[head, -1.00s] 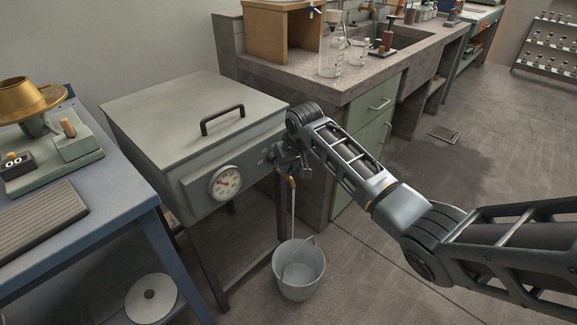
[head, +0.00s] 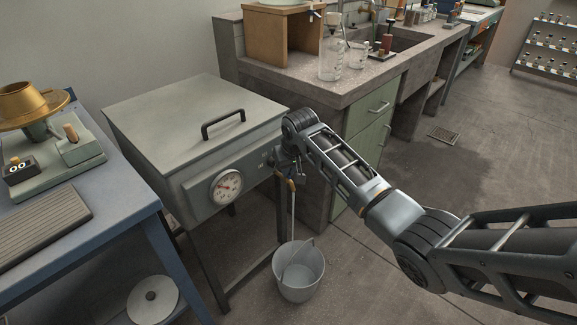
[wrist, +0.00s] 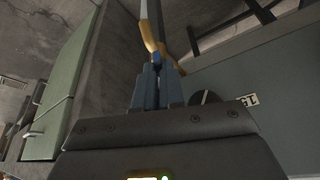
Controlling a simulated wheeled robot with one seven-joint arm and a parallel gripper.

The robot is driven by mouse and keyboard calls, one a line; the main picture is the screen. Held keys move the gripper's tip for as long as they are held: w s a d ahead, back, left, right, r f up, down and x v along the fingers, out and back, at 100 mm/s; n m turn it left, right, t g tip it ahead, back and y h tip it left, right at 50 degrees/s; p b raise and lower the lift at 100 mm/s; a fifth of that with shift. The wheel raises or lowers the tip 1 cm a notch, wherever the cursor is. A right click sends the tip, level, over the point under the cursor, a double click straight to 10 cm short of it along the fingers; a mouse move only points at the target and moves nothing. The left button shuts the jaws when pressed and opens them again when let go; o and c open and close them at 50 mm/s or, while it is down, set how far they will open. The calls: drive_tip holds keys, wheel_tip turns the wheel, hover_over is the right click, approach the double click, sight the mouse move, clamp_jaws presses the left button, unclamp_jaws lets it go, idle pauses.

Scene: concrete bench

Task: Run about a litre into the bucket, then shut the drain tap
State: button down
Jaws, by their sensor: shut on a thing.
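The grey lidded tank (head: 190,118) stands on legs, with a round dial on its front. The drain tap (head: 291,184) is a small brass-coloured piece low at the tank's right end. My gripper (wrist: 157,82) has its blue fingers shut on the tap's handle, which they mostly hide; the brass part (wrist: 150,36) shows just beyond the fingertips. In the head view my wrist hides most of the tap. The grey bucket (head: 299,277) stands upright on the floor below. A pale thin stream (head: 293,215) runs down from the tap into it. The water level is not clear.
A concrete bench (head: 290,85) with green drawers and glassware stands close behind the tap and my forearm. A blue table (head: 115,215) with instruments is at the left. The floor right of the bucket is clear.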

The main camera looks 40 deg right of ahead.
drive_tip(key=shift+a+r+m+p, duration=0.15)
drive_tip(key=shift+m+p, duration=0.45)
drive_tip(key=shift+m, duration=0.1)
drive_tip(key=shift+w+m+g+h+p, duration=0.15)
drive_tip(key=shift+m+g+h+p, duration=0.55)
drive_tip(key=shift+m, duration=1)
drive_tip(key=c, duration=1.5)
unclamp_jaws()
drive_tip(key=shift+f, duration=0.2)
